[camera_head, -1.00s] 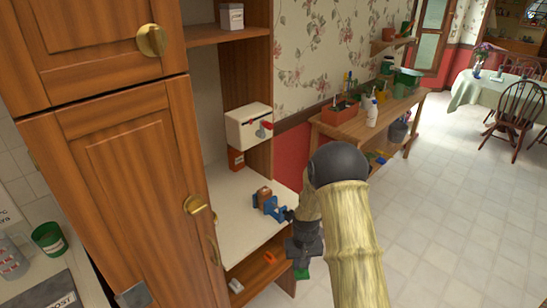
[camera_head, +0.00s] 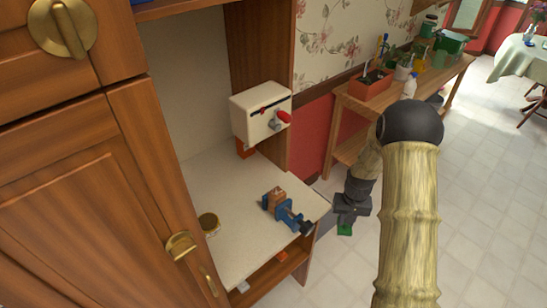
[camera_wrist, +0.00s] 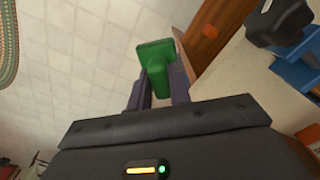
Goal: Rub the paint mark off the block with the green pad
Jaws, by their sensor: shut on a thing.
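The wooden block (camera_head: 276,197) sits in the jaws of a blue vise (camera_head: 285,212) on the pale counter. I cannot make out a paint mark on it. My gripper (camera_head: 346,221) hangs beyond the counter's right end, apart from the vise and block. It is shut on the green pad (camera_head: 345,230), which shows below the fingers. In the wrist view, the green pad (camera_wrist: 154,52) has a broad face and a narrower grip between my two dark fingers (camera_wrist: 158,82).
A white box with a red-handled crank (camera_head: 262,112) is at the counter's back. Wooden cabinet doors (camera_head: 75,215) stand at left. A planter bench (camera_head: 398,92) is behind my arm. Open floor lies right.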

